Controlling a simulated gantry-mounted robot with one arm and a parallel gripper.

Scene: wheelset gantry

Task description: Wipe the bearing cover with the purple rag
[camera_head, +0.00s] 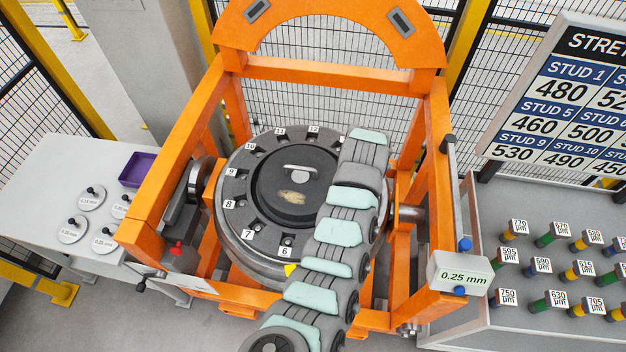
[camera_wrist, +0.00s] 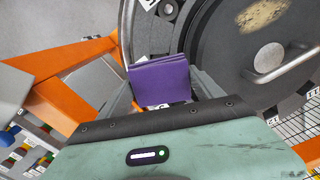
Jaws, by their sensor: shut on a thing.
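The bearing cover (camera_head: 270,190) is a dark round plate with a metal handle (camera_head: 299,172), set in the middle of the wheel. A tan smudge (camera_head: 292,198) marks the cover below the handle. The cover (camera_wrist: 232,62), its smudge (camera_wrist: 262,14) and handle also show in the wrist view. The purple rag (camera_wrist: 160,80) is folded between the fingers of my gripper (camera_wrist: 168,92), which is shut on it. The rag appears over the wheel's rim beside the cover; I cannot tell whether it touches. In the head view my arm hides the gripper and rag.
The numbered ring (camera_head: 240,165) surrounds the cover. An orange frame (camera_head: 170,150) encloses the wheel. A purple bin (camera_head: 137,170) and several round discs stand on the left table (camera_head: 50,165). Several coloured studs stand on the right bench (camera_head: 520,300). A 0.25 mm block (camera_head: 462,273) is at the frame's front right.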

